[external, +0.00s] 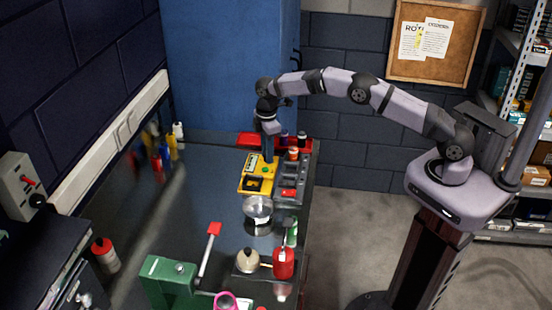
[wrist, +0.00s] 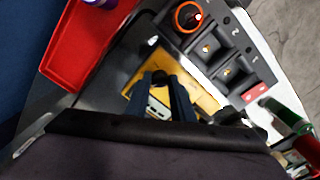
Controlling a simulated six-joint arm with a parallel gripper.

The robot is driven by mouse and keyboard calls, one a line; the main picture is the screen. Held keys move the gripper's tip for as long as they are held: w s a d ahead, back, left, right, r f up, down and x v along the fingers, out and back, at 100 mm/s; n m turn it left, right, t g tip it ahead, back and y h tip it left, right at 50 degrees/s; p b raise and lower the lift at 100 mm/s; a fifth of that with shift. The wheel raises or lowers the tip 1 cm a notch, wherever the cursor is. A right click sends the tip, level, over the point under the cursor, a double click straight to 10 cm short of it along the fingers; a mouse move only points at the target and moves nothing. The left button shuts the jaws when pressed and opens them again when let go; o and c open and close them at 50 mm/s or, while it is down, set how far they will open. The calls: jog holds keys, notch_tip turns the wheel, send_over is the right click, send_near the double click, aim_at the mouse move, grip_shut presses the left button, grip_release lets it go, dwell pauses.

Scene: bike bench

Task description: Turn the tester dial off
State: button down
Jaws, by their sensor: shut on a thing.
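The yellow tester (external: 245,187) lies on the dark bench top, with a dark panel and a small green spot on its face. It also shows in the wrist view (wrist: 205,98), partly covered by my fingers. My gripper (external: 267,158) points down over the tester. In the wrist view my gripper (wrist: 160,80) has its fingers close together on a small dark part at the tester's face, which I take to be the dial. The dial is mostly hidden by the fingers, so its setting cannot be read.
A grey charger-like block (external: 290,180) with numbered slots stands right beside the tester, an orange-ringed item (wrist: 187,16) in one slot. A red tray (external: 250,139) lies behind. A clear round container (external: 258,212), a red bottle (external: 284,263) and a green vise (external: 168,275) are nearer the front.

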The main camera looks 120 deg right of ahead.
jog(key=n, duration=0.3)
jog(key=shift+w+r+n, duration=0.1)
jog(key=shift+n, duration=2)
jog(key=c, duration=1.5)
grip_release()
jog(key=shift+c, duration=0.2)
jog(key=shift+r+b, duration=1.05)
jog(key=shift+r, duration=2.6)
